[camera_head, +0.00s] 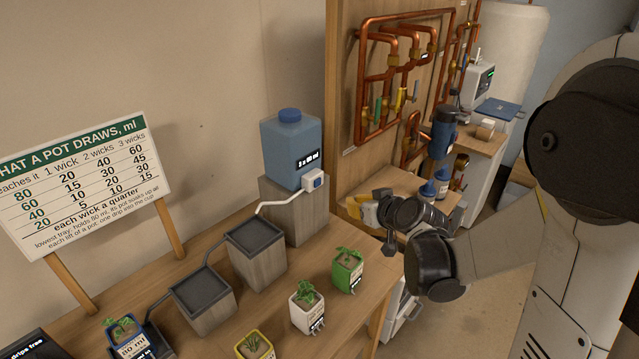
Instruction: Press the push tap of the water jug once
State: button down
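The water jug (291,145) is blue with a round blue cap and a dark label reading "8 x 80 ml". It stands upright on a grey wooden block (296,216). Its push tap (314,181) is a small white fitting with a blue face, low on the jug's right side. A pale spout tube (283,205) runs from the tap area down to the left. My gripper (386,221) is dark and lies to the right of the tap and a little lower in the picture, apart from it. Its fingers are small and partly hidden, so its opening is unclear.
Stepped blocks with dark trays (255,235) descend leftward from the jug. Potted plants, including a green pot (348,270) and white pot (307,307), stand on the table's front. A copper-pipe panel (395,80) rises behind. A yellow-and-white object (364,210) lies beside my gripper.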

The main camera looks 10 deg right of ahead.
jog(key=w+a, duration=0.4)
jog(key=w, duration=0.2)
jog(key=shift+w+a, duration=0.4)
dwell(1.2)
jog(key=shift+w+a, duration=0.25)
jog(key=shift+w, duration=0.1)
jog(key=shift+w+a, duration=0.25)
dwell(0.7)
jog(key=shift+d, duration=0.1)
jog(key=shift+s+d, duration=0.4)
jog(key=shift+s, duration=0.25)
jog(key=shift+s+d+b, duration=0.2)
jog(key=shift+s+d, duration=0.55)
jog(key=shift+s, duration=0.25)
jog(key=shift+s+d+b, duration=0.2)
jog(key=shift+s+d, duration=0.55)
jog(key=shift+s, duration=0.25)
